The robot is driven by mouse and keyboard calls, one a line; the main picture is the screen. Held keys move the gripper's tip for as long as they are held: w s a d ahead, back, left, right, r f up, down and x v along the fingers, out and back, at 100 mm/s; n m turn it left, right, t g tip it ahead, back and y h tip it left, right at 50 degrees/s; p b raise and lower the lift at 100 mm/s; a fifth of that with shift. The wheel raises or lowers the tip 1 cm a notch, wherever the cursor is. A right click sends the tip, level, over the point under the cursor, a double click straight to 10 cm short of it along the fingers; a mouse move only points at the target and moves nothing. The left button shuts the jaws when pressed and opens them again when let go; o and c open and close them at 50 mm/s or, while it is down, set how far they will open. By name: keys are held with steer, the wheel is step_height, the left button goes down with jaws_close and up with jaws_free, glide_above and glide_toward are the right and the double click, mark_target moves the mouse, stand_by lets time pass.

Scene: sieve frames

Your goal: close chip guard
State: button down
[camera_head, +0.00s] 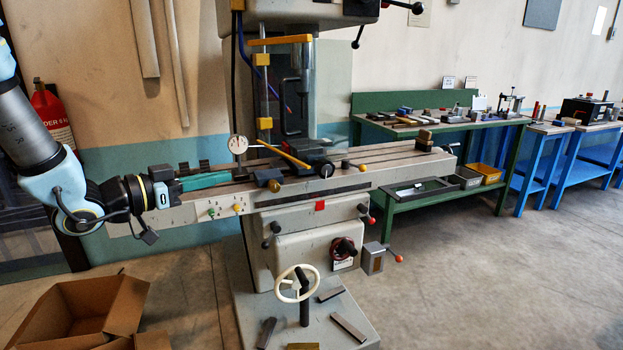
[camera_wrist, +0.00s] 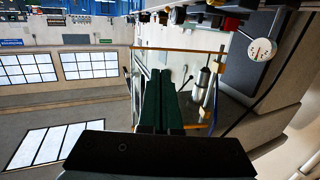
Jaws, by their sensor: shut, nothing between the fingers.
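The chip guard (camera_head: 280,41) appears to be the yellow-edged clear panel at the milling machine's head, above the table. Its yellow upright (camera_head: 264,123) stands at the left, with a dark handle-like loop beside it. In the wrist view, a yellow bar (camera_wrist: 185,49) and a clear panel edge show beyond my fingers. The panel is hard to make out, so I cannot tell how far it is swung. My gripper (camera_head: 232,176) is at the left end of the machine table, below and left of the guard. Its long green fingers (camera_wrist: 160,74) are together and empty, apart from the guard.
The machine table (camera_head: 400,165) carries a vise (camera_head: 312,158) and a yellow-handled lever. A dial gauge (camera_head: 238,145) stands close to my fingers. A cardboard box (camera_head: 80,310) lies on the floor at lower left.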

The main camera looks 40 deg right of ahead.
mark_target(305, 159)
steer(key=s+d+p, duration=0.1)
steer(key=d, duration=0.3)
steer(key=s+d+r+m+g+p, duration=0.1)
steer(key=s+d+p, duration=0.1)
steer(key=d, duration=0.3)
steer(key=s+d+g+p, duration=0.1)
steer(key=s+d, duration=0.1)
steer(key=d, duration=0.2)
steer(key=shift+s+d+r+h+p, duration=0.15)
steer(key=shift+s+h+p, duration=0.1)
steer(key=shift+h+p, duration=0.15)
steer(key=shift+s+d, duration=0.1)
steer(key=shift+d, duration=0.6)
